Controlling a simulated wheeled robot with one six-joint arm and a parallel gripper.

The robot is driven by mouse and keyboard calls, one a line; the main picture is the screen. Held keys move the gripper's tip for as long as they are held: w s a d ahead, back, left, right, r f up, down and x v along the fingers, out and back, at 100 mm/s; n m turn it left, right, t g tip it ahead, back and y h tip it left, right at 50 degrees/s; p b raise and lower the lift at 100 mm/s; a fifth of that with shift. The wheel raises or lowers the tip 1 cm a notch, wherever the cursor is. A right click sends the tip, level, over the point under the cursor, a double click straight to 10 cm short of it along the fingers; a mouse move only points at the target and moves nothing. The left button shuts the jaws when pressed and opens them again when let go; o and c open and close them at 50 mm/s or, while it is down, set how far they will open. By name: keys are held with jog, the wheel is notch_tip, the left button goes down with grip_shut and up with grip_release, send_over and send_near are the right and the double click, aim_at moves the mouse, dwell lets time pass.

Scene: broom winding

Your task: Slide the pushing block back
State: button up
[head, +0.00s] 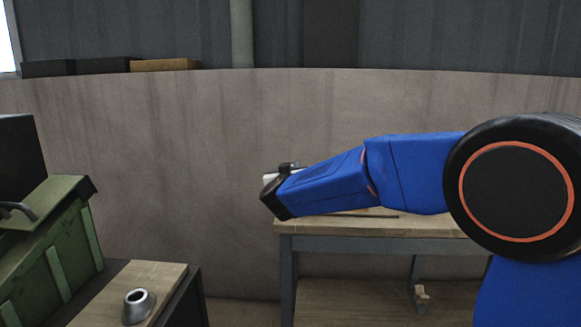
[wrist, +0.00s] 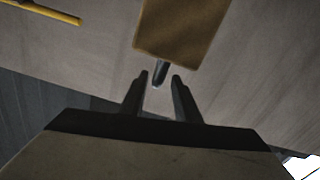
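In the wrist view, a brown block (wrist: 183,30) with a short dark peg (wrist: 161,72) on its near edge is at the top centre. I take it to be the pushing block. My gripper (wrist: 159,77) is open, with its two dark fingers apart. The peg's end shows between the fingertips, with a gap on both sides; I cannot tell how deep it sits. In the head view my blue arm reaches left over a wooden-topped table (head: 350,226). It hides the block and my gripper's fingers.
A yellow rod (wrist: 42,11) lies at the top left of the wrist view. In the head view, a green box (head: 48,250) and a bench with a grey metal cone (head: 138,306) stand at left. A curved grey wall (head: 160,150) runs behind the table.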

jog(key=s, duration=1.5)
jog(key=s+d+f+n+g+y, duration=0.15)
jog(key=s+d+g+y, duration=0.45)
jog(key=d, duration=0.6)
jog(key=s+d+f+m+g+h, duration=0.1)
jog(key=s+d+f+g+h, duration=0.1)
jog(key=s+d+f, duration=0.4)
jog(key=s+d+f+m+g+h, duration=0.1)
jog(key=s+d+f+g+h, duration=0.1)
jog(key=s+d+f, duration=0.4)
jog(key=s+d+f+m+g+h, duration=0.1)
jog(key=s+d+f, duration=0.5)
jog(key=s+d, duration=0.6)
jog(key=s+g+h, duration=0.1)
jog(key=s+g, duration=0.1)
jog(key=s, duration=0.5)
jog(key=shift+s+d+f+m, duration=0.25)
jog(key=shift+s+f+m, duration=0.05)
jog(key=shift+f+m, duration=0.1)
